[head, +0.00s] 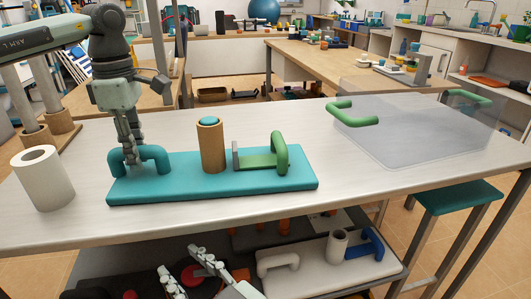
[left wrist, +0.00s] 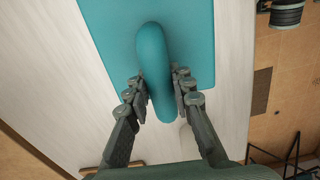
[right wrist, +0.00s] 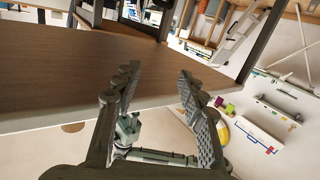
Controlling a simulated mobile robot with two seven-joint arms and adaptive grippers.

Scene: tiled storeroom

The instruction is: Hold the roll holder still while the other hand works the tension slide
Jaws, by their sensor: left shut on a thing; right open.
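The roll holder (head: 215,192) is a teal base lying on the pale worktable. It has a teal arch handle (head: 155,157) at its left end, a brown post with a blue top (head: 211,148) in the middle, and a tension slide with a green handle (head: 279,152) on the right. My left gripper (head: 130,155) is shut on the teal handle; the left wrist view shows its fingers on both sides of the handle (left wrist: 152,60). My right gripper (head: 179,261) is open and empty, low in front of the table's near edge. The right wrist view shows its fingers apart (right wrist: 158,75).
A white roll (head: 43,179) stands left of the base. A clear box with green handles (head: 352,119) is at the table's right. A lower shelf holds a pale block with a blue handle (head: 368,247). A teal stool (head: 458,197) stands at the right.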

